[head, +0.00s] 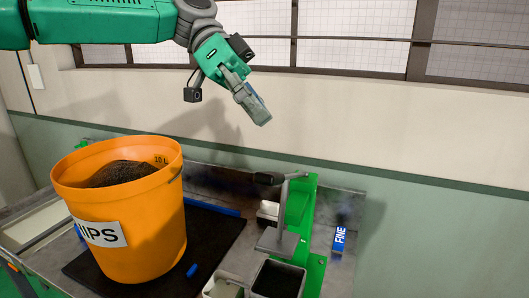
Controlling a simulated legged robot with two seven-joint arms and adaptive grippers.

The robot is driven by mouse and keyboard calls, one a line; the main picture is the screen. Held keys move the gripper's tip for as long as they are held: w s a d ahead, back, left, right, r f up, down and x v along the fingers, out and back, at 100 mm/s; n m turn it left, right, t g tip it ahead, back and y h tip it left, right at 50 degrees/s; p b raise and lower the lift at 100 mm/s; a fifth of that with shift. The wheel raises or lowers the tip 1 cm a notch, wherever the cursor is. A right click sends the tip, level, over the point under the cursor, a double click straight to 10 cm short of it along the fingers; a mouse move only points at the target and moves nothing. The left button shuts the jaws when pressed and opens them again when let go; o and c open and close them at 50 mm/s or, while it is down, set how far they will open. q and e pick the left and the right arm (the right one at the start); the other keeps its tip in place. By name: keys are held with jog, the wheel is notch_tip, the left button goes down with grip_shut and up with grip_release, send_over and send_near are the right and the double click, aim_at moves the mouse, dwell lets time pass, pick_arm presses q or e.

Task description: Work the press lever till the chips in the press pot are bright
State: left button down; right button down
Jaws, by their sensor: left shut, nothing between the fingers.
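My left gripper (258,112) is shut and empty, held high above the bench and up and to the left of the press. A grey press plate (277,241) hangs just above a square press pot (278,280) with dark contents, cut off by the bottom edge. How bright the chips in the pot are cannot be told. My right gripper is not in view.
A large orange bucket (150,220) of dark chips stands on a black mat (212,262) at left. A light bin (224,287) sits beside the pot. A blue block marked FINE (339,240) stands right of the press. A wall with windows closes the back.

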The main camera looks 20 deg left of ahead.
aim_at(275, 173)
pick_arm(q)
jog(key=f, duration=0.1)
jog(key=s+d+f, duration=0.1)
jog(key=f, duration=0.1)
jog(key=s+d+f, duration=0.1)
jog(key=shift+s+d+f+p, duration=0.1)
jog(key=shift+f+p, duration=0.15)
jog(key=shift+p, duration=0.1)
jog(key=shift+s+a+f, duration=0.3)
jog(key=shift+a+f, duration=0.05)
jog(key=shift+f, duration=0.2)
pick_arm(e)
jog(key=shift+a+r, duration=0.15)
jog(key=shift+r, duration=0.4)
pick_arm(q)
jog(key=shift+d, duration=0.15)
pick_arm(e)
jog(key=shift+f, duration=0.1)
